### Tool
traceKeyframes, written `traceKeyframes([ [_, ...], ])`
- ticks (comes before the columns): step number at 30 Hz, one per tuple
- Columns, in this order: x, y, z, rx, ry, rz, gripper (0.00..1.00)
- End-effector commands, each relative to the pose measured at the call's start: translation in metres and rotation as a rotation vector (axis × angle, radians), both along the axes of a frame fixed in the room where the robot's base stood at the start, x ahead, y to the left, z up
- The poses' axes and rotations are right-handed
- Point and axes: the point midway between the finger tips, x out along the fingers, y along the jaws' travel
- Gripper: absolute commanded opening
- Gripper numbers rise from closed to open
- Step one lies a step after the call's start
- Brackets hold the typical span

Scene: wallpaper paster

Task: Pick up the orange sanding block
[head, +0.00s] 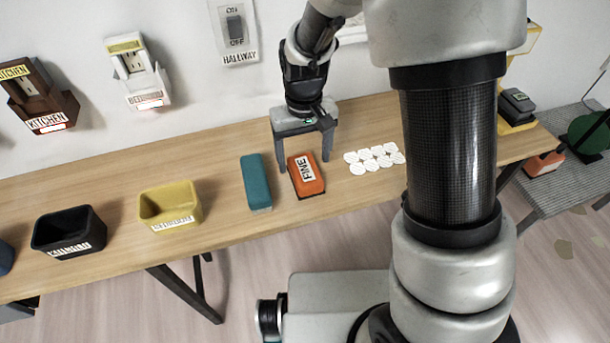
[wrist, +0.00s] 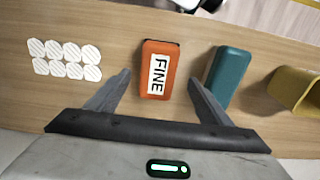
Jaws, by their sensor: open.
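The orange sanding block (head: 309,181) lies on the wooden table with a white label reading FINE; it also shows in the wrist view (wrist: 157,68). My gripper (head: 304,167) is open, with its fingers pointing down at the block's far end. In the wrist view the gap between my fingertips (wrist: 160,80) lines up with the block, one finger to each side. The fingers look apart from the block. I cannot tell how high the fingertips are above the table.
A teal block (head: 257,182) lies close to the left of the orange block. White round stickers (head: 375,158) lie to the right. A yellow bin (head: 170,204) and a black bin (head: 68,232) stand farther left. Another orange block (head: 545,165) is on the grey bench at right.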

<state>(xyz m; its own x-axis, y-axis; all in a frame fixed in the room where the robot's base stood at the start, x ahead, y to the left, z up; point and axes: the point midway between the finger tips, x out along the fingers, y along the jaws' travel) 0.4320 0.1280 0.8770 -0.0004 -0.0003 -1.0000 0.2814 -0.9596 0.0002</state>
Motion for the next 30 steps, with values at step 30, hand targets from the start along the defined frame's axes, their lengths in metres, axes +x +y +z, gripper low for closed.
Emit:
traceKeyframes([
  [30,0.004,-0.003,-0.059,0.0,0.0,0.0,0.38],
])
